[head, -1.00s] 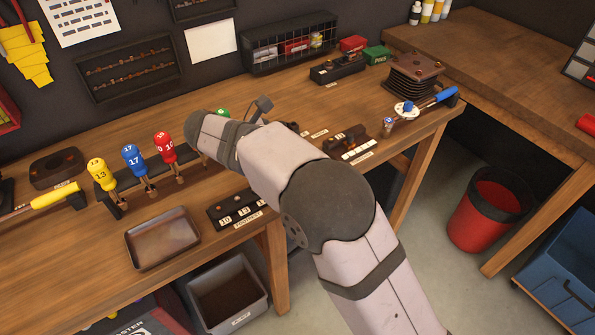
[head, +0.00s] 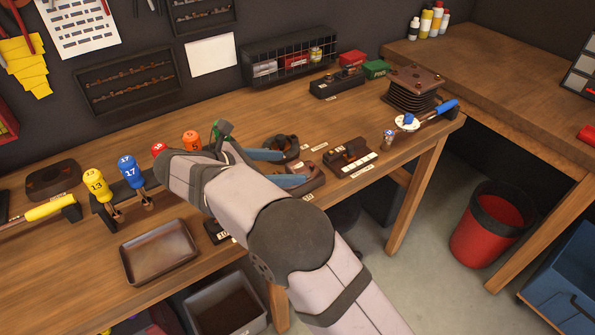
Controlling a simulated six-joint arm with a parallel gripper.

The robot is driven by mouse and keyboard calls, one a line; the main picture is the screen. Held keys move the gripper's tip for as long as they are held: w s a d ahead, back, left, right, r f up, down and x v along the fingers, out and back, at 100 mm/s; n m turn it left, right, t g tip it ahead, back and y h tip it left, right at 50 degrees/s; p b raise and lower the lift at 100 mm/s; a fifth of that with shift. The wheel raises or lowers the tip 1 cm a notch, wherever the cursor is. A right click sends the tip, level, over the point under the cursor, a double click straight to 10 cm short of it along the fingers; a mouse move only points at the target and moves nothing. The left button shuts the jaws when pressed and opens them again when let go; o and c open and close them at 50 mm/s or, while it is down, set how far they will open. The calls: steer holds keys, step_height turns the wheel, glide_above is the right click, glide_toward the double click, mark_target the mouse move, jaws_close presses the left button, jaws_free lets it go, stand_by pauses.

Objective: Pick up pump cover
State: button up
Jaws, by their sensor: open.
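My arm reaches across the bench, and its wrist is partly hidden behind the forearm. Two blue-grey, finger-like shapes, apparently the jaws of my gripper (head: 279,168), point right beyond the wrist and stand apart with a gap between them. I see nothing held. Near their tips are a dark, rounded part (head: 287,142) and a rusty brown part (head: 309,172) on the bench. I cannot tell for sure which part is the pump cover, or whether the jaws touch either one.
Yellow, blue, red and orange-handled drivers (head: 130,172) stand in a rack left of my arm. An empty metal tray (head: 160,251) lies in front. A brown block (head: 349,154) and a finned cylinder (head: 412,92) stand to the right. A wire basket (head: 290,55) is behind.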

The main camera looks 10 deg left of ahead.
mark_target(296, 166)
steer(key=shift+p+x, duration=0.7)
steer(key=shift+x, duration=1.85)
steer(key=shift+c, duration=0.6)
steer(key=c, duration=1.1)
steer(key=shift+r, duration=0.1)
step_height(296, 166, up, 10)
steer(key=shift+f+b, duration=0.1)
steer(key=shift+b, duration=0.45)
